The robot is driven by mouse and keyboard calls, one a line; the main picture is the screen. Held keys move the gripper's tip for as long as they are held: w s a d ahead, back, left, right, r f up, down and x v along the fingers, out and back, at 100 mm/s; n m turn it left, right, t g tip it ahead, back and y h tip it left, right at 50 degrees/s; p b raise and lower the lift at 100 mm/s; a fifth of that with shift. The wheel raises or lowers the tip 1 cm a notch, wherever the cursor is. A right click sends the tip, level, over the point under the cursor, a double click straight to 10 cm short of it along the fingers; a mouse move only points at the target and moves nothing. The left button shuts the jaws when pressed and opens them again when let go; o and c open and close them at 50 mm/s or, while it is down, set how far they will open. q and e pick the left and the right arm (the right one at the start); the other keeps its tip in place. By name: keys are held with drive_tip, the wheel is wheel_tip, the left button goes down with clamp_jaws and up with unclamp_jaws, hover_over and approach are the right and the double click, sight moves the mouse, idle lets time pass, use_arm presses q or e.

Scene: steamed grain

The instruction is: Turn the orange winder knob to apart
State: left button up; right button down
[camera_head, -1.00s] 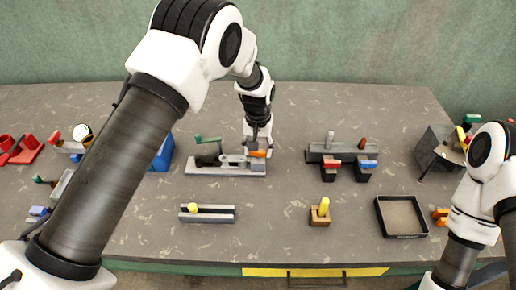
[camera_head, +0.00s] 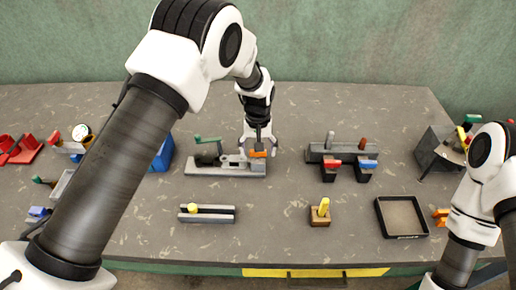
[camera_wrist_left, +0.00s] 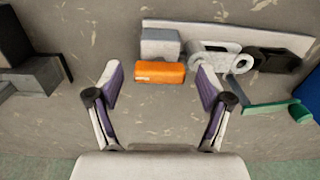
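The orange winder knob (camera_head: 258,154) is a short bar at the right end of a light grey device (camera_head: 228,169) on the table. In the left wrist view the orange knob (camera_wrist_left: 160,73) lies level across the picture, in front of a grey block. My left gripper (camera_head: 259,146) is over the device's right end. In the wrist view its fingers (camera_wrist_left: 158,88) are spread wide, one on each side of the knob, with gaps between them and it. My right arm (camera_head: 470,215) shows at the right edge, but its gripper is out of view.
The device also has a green crank handle (camera_head: 206,139) on its left. A blue block (camera_head: 162,153) stands to the left. A dark rack with red and blue parts (camera_head: 342,158) stands to the right. A slotted rail with a yellow knob (camera_head: 207,213) lies in front.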

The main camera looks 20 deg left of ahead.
use_arm(q)
wheel_tip(320, 180, up, 12)
idle(0.6)
